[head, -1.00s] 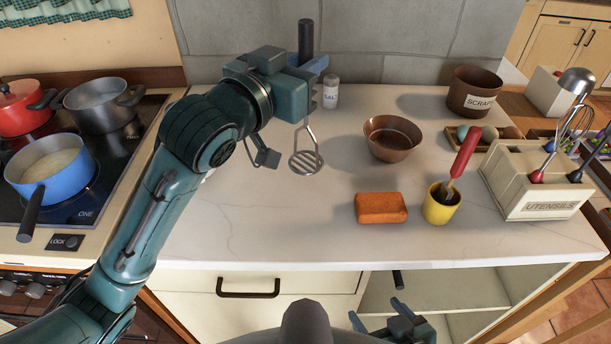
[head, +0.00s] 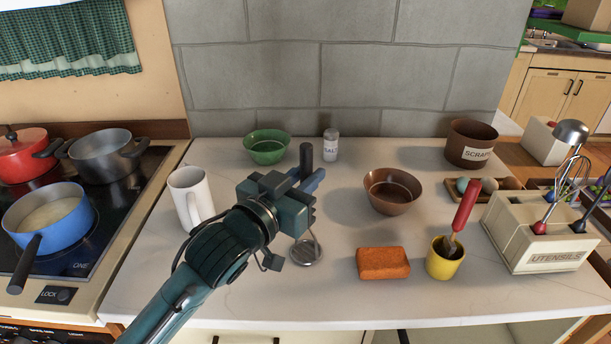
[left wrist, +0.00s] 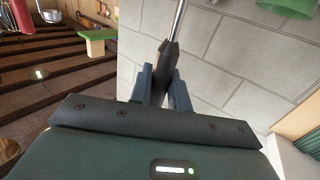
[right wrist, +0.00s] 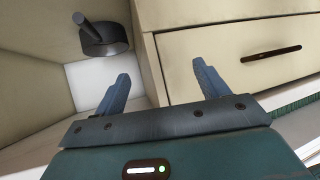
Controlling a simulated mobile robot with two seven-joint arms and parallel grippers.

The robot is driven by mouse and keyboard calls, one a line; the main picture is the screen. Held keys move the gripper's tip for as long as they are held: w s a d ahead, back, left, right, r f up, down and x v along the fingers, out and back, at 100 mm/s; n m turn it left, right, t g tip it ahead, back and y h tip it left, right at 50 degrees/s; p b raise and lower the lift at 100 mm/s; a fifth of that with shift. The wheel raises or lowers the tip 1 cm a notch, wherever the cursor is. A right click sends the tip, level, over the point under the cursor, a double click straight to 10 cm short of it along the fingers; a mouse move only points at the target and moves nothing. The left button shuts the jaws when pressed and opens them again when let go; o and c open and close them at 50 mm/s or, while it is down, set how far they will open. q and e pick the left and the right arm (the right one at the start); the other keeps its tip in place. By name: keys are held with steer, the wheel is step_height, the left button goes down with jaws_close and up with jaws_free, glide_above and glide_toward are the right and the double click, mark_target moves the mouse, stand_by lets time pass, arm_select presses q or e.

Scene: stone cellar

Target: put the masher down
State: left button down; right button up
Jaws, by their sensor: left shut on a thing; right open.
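My left gripper (head: 314,183) is shut on the dark handle (head: 305,152) of the masher. The masher is roughly upright, with its round metal head (head: 307,253) down over the bare counter, left of the orange sponge. I cannot tell whether the head touches the counter. The arm hides part of the masher's shaft. In the left wrist view the fingers (left wrist: 163,88) clasp the dark handle (left wrist: 168,62) and the metal shaft (left wrist: 179,20) runs away from them. My right gripper (right wrist: 162,82) is open and empty, in front of a drawer and an open shelf.
A white mug (head: 190,198) and green bowl (head: 266,148) stand left; a salt shaker (head: 331,146) stands behind. Right are a brown bowl (head: 391,192), orange sponge (head: 383,263), yellow cup (head: 446,262) and utensils box (head: 540,235). A dark pan-like thing (right wrist: 103,40) is in the shelf.

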arm_select(q)
steer(key=shift+f, duration=0.15)
steer(key=c, duration=1.3)
jaws_free()
steer(key=shift+r, duration=0.2)
steer(key=shift+b+v, duration=0.75)
steer(key=shift+v, duration=5.25)
arm_select(e)
steer(key=shift+a+f, duration=0.25)
arm_select(q)
steer(key=shift+s, duration=0.1)
arm_select(e)
steer(key=shift+s, duration=0.1)
